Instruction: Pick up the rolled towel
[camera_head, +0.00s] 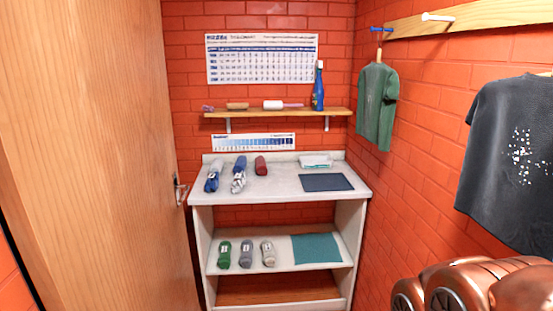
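Several rolled cloth-like bundles are in view, and I cannot tell which one is the rolled towel. On the white unit's top (275,187) lie a blue roll (213,177), a blue-and-white roll (239,176) and a shorter dark red roll (261,166). On the shelf below stand or lie a green roll (224,254), a grey roll (246,253) and a beige roll (268,253), each with a pale label. Copper-coloured parts of my arm show at the lower right. My gripper is not in view, and nothing touches the rolls.
A dark blue mat (327,182) and a pale folded stack (316,161) share the top. A teal mat (316,248) lies below. A wooden wall shelf (280,114) holds a blue bottle (318,88). A wooden door (105,150) stands left; shirts (376,105) hang right.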

